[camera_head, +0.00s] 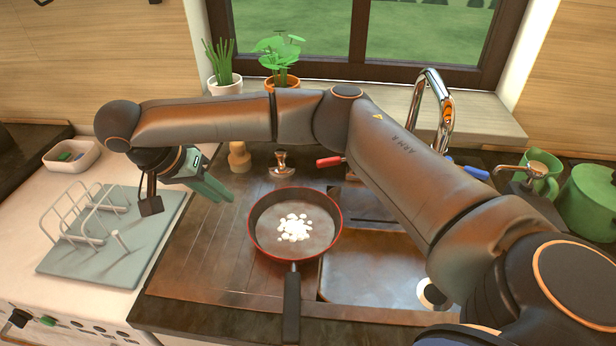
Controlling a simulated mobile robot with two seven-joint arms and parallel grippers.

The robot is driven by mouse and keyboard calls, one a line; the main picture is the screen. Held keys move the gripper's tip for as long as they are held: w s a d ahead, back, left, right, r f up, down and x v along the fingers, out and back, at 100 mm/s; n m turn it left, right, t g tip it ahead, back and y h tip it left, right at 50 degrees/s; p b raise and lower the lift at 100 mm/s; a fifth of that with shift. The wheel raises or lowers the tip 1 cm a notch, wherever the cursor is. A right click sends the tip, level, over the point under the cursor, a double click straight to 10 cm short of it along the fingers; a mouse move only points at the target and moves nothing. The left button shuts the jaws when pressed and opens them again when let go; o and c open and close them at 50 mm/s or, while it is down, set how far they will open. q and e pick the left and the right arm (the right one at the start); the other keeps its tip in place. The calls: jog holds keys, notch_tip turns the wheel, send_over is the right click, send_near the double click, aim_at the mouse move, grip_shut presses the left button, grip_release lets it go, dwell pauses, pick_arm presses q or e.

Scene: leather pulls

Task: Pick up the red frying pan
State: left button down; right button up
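The red frying pan (265,243) sits upright on the dark wooden counter, left of the sink. My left gripper is not in view.
A grey dish rack (95,262) and white bowl (72,156) stand left. A wooden mill (239,157) and tap (434,100) stand behind the pan. The sink (375,275) is right. Green pots (590,203) stand far right. My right arm spans the scene.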

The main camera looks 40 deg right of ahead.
jog(key=b, duration=0.1)
send_over(250, 217)
jog(key=a, duration=0.2)
notch_tip(250, 217, down, 6)
jog(key=shift+a+r, duration=0.15)
jog(key=shift+r, duration=0.05)
jog(key=shift+x, duration=3.1)
jog(key=shift+a, duration=0.15)
jog(key=shift+s, duration=0.1)
jog(key=shift+c, duration=0.2)
grip_shut()
